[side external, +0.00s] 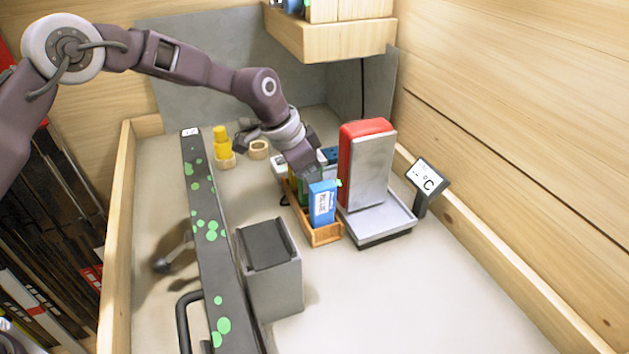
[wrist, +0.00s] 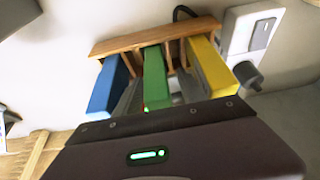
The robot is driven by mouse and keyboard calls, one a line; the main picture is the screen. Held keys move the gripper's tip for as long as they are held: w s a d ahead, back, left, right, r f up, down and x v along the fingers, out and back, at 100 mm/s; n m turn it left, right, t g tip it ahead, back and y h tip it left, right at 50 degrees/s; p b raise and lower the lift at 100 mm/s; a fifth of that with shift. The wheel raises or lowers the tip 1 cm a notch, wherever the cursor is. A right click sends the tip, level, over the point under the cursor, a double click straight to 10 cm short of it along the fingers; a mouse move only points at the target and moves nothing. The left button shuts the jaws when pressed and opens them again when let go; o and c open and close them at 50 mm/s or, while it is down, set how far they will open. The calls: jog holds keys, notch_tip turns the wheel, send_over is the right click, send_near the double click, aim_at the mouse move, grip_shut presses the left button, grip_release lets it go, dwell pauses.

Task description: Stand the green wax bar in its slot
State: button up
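The green wax bar (wrist: 155,82) stands upright in the middle slot of the small wooden rack (wrist: 150,38), between a blue bar (wrist: 107,88) and a yellow bar (wrist: 212,68). My gripper (side external: 311,178) is over the rack, pointing down. In the wrist view its two grey fingers reach down on either side of the green bar, with a narrow gap visible on the right side, so it looks open around the bar. In the side view the blue bar (side external: 322,203) stands at the near end and the gripper hides most of the green bar.
A red and grey upright device (side external: 366,165) with a flat base stands right of the rack, beside a °C display (side external: 427,178). A grey box (side external: 270,270) and a long dark ski (side external: 207,225) with green spots are to the left. The front right bench is clear.

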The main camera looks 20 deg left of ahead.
jog(key=v, duration=0.7)
jog(key=s+a+r+n+t+y, duration=0.1)
jog(key=s+a+r+n, duration=0.1)
jog(key=s+a+r, duration=0.6)
jog(key=s+a+r+n+t+y, duration=0.1)
jog(key=s+a+r+n, duration=0.15)
jog(key=s+r, duration=0.55)
jog(key=s+a+f+n, duration=0.2)
jog(key=s+a, duration=0.1)
jog(key=s, duration=0.7)
jog(key=s+a+f+n+y, duration=0.1)
jog(key=s+a+f+n, duration=0.1)
jog(key=s, duration=0.9)
jog(key=shift+a+f, duration=0.45)
jog(key=shift+a, duration=0.35)
jog(key=shift+w+n, duration=0.1)
jog(key=shift+n, duration=0.15)
